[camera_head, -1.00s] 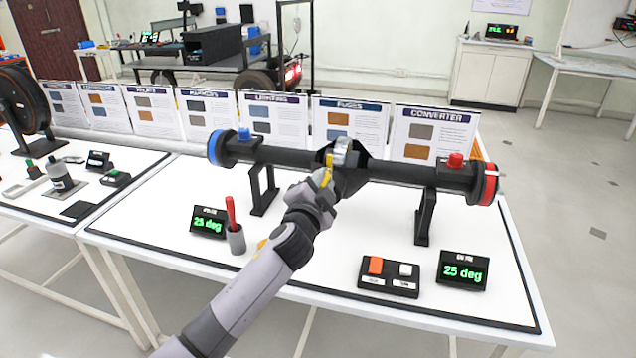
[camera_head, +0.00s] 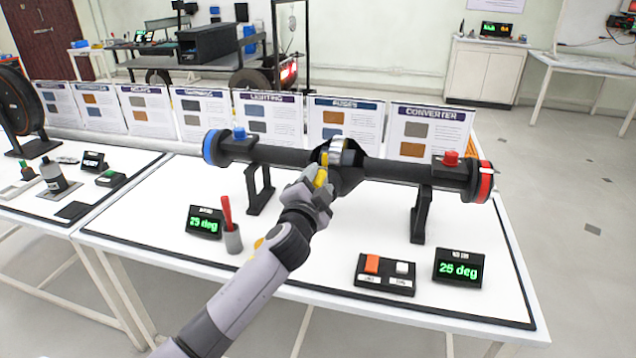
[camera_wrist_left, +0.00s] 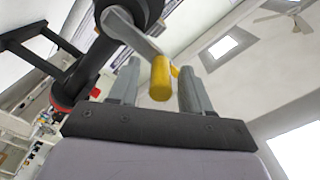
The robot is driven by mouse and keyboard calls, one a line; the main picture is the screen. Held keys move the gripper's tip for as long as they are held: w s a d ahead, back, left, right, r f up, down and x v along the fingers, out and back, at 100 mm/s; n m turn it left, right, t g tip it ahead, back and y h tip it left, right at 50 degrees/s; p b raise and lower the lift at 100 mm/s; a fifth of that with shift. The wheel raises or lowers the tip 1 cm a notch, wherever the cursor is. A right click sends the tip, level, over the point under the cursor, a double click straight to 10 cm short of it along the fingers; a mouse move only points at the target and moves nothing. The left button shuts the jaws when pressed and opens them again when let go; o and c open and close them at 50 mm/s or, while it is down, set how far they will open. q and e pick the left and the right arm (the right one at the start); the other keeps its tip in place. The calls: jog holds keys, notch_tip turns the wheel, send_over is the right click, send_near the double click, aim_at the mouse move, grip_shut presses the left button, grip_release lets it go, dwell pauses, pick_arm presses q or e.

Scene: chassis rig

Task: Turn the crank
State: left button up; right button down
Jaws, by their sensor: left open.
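The crank is on the middle of a black axle (camera_head: 395,168) held on stands on the table. Its yellow handle (camera_head: 321,177) shows partly behind my left gripper (camera_head: 318,182) in the head view. In the left wrist view the yellow handle (camera_wrist_left: 160,80) hangs from a grey crank arm (camera_wrist_left: 130,33). My left gripper (camera_wrist_left: 158,76) is open there, with one finger on each side of the handle. A gap shows between the handle and the left finger; the right finger is closer. My right gripper is not in view.
Upright info cards (camera_head: 268,118) line the back. The axle ends are blue and red.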

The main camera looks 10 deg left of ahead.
pick_arm(q)
jog(key=s, duration=0.7)
jog(key=shift+a, duration=0.15)
jog(key=shift+f, duration=0.15)
